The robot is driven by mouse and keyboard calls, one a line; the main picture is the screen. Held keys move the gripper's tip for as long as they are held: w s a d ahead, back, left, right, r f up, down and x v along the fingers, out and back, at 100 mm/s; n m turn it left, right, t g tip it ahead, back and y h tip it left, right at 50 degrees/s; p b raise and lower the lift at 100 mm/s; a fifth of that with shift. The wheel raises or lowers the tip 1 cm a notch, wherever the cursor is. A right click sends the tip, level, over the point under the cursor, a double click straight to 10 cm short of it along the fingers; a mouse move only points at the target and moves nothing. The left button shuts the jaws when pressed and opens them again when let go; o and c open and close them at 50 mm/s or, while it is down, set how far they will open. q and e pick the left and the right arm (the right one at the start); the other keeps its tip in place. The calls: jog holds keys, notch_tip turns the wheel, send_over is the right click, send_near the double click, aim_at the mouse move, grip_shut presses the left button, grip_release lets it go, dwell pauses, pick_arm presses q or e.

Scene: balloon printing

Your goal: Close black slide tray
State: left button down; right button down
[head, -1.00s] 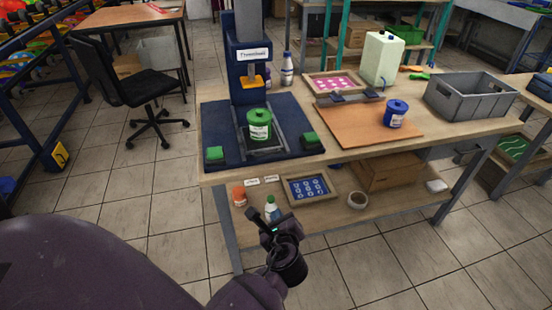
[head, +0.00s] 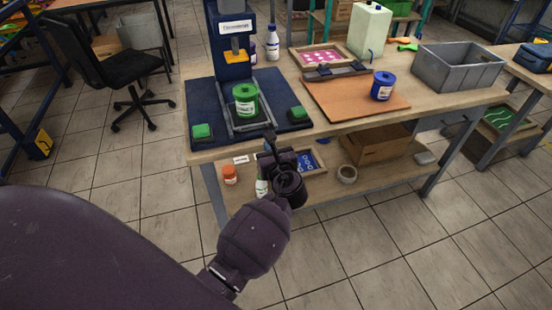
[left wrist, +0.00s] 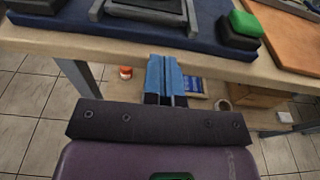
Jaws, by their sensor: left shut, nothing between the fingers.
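The black slide tray (head: 262,125) is a dark frame on the blue base of the printing machine (head: 226,60), pulled out towards the table's front edge. A green can (head: 245,99) stands upright on it. In the left wrist view, part of the tray frame (left wrist: 150,12) shows at the top. My left gripper (head: 269,140) is shut and empty, in front of the table edge just before the tray. Its blue fingertips (left wrist: 165,75) point at the table edge in the left wrist view. Whether it touches anything is unclear. My right gripper is not in view.
Green blocks (head: 201,131) sit on both front corners of the machine base. A blue can (head: 382,86) stands on an orange board (head: 345,98) to the right, near a grey crate (head: 458,70). A lower shelf (head: 385,175) holds several items. Open floor lies in front.

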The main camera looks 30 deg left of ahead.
aim_at(262, 129)
pick_arm(q)
jog(key=w+a, duration=0.3)
jog(key=shift+a+r, duration=0.3)
jog(key=shift+a, duration=0.05)
jog(key=x, duration=0.3)
jog(key=shift+w+r, duration=0.15)
jog(key=shift+r, duration=0.15)
jog(key=shift+w+a+f, duration=0.1)
jog(key=shift+w+a, duration=0.2)
jog(key=shift+a, duration=0.15)
jog(key=shift+s, duration=0.1)
